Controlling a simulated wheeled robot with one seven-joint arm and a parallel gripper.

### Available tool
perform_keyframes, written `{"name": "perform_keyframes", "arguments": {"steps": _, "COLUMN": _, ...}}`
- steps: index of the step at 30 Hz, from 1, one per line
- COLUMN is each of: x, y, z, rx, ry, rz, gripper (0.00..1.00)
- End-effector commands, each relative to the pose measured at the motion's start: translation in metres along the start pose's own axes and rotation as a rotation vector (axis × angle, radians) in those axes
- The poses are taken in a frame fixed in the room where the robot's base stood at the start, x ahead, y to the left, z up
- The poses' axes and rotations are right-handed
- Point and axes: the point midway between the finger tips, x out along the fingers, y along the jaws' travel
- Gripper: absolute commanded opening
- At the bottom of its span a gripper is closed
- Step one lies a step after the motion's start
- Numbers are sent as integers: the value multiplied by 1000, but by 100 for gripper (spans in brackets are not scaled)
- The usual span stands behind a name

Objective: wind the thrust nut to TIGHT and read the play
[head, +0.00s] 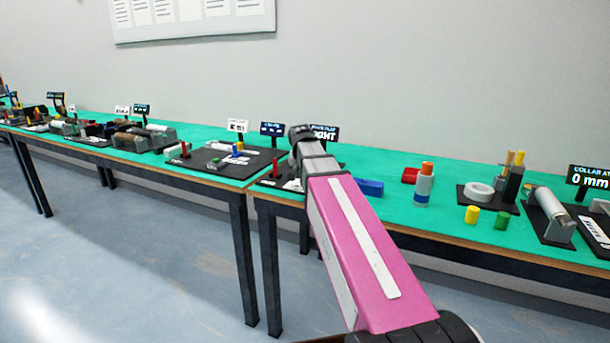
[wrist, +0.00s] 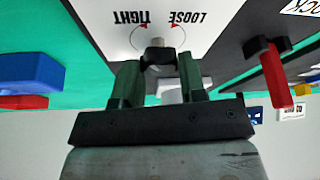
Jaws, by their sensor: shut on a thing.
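In the wrist view, my gripper (wrist: 158,75) has its green fingers on either side of a small dark nut (wrist: 158,55) with a grey stub. The nut stands in front of a white face (wrist: 112,22) with LOOSE and TIGHT arrows, upside down here. In the head view, my pink arm reaches over the table to this station and hides the nut. I cannot read a play value.
In the wrist view, a red lever (wrist: 273,80) stands to the right, and a blue block (wrist: 30,70) lies to the left. In the head view, an orange-topped cylinder (head: 424,185) stands right of my arm on the green table (head: 385,215).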

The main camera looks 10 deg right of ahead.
Motion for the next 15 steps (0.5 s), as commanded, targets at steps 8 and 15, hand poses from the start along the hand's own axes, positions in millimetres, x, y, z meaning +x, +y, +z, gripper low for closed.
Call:
{"name": "perform_keyframes", "arguments": {"steps": 8, "x": 0, "y": 0, "z": 1, "rx": 44, "ry": -2, "rz": 18, "gripper": 14}}
{"name": "perform_keyframes", "arguments": {"steps": 15, "x": 0, "y": 0, "z": 1, "rx": 47, "ry": -2, "rz": 19, "gripper": 14}}
